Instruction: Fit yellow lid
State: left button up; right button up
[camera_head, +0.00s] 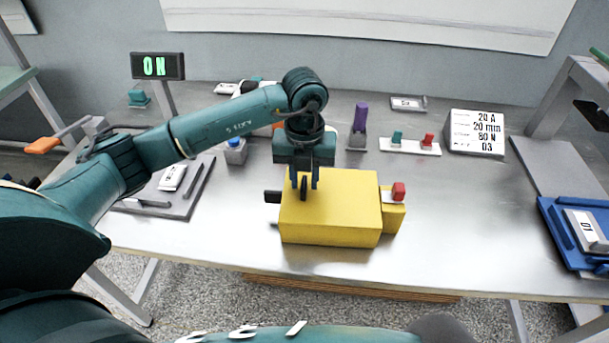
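A yellow box-shaped cover (330,212), which I take to be the yellow lid, sits at the middle of the metal table. A smaller yellow block (393,219) with a red switch (398,191) adjoins its right side. A black part (272,197) sticks out on its left. My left gripper (305,184) points down at the left part of the cover's top, with its fingers on either side of a small dark knob. I cannot tell whether they press on it. What lies under the cover is hidden. My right gripper is not in view.
A lit sign (157,66) reads ON. Behind the cover stand a purple-topped part (360,120), a white strip (410,147) with teal and red switches, and a label block (477,132). A grey tray (186,203) lies left, a blue tray (562,240) right.

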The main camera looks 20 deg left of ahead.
pick_arm(q)
jog(key=shift+o, duration=1)
jog(key=shift+r, duration=0.2)
notch_tip(320, 180, up, 13)
jog(key=shift+b, duration=0.3)
jog(key=shift+s+f, duration=0.1)
jog(key=shift+f, duration=0.1)
